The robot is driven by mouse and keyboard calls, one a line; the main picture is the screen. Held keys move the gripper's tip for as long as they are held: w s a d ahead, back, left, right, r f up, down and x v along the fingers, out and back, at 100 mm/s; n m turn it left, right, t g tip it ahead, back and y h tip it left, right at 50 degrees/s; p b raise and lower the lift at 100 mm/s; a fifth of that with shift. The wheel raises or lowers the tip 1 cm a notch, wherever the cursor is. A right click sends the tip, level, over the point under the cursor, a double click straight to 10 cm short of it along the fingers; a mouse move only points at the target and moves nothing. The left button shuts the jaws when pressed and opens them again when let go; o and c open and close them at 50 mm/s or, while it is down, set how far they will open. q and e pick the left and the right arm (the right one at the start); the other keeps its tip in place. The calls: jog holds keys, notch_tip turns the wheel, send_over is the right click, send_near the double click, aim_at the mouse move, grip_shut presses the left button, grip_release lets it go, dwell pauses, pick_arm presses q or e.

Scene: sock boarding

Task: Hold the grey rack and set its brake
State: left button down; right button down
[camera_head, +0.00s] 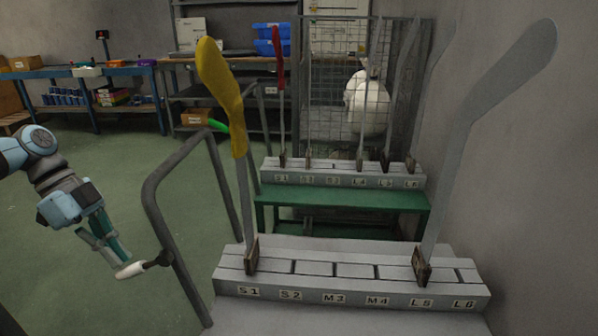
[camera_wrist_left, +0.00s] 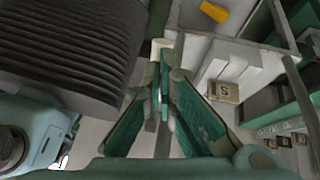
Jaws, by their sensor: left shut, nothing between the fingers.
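The grey rack (camera_head: 350,296) stands in the foreground, with slots labelled S1 to L6 and a grey tube handle (camera_head: 148,200) on its left side. A yellow sock (camera_head: 222,90) is on the board at S1; a bare grey board (camera_head: 480,100) stands at L5. A lever with a pale grip (camera_head: 130,270) sticks out left from the handle's post. My left gripper (camera_head: 122,257) is shut and empty, its tips at the lever's grip; I cannot tell if they touch. My right gripper is out of view.
A green rack (camera_head: 340,198) with boards and a red sock (camera_head: 279,60) stands close behind. A wire cage (camera_head: 345,90) holds something white. The grey wall (camera_head: 540,190) is close on the right. Green floor (camera_head: 90,160) is clear on the left.

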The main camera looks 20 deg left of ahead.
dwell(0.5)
pick_arm(q)
jog(key=v, duration=0.7)
jog(key=shift+r, duration=0.2)
jog(key=shift+a, duration=0.1)
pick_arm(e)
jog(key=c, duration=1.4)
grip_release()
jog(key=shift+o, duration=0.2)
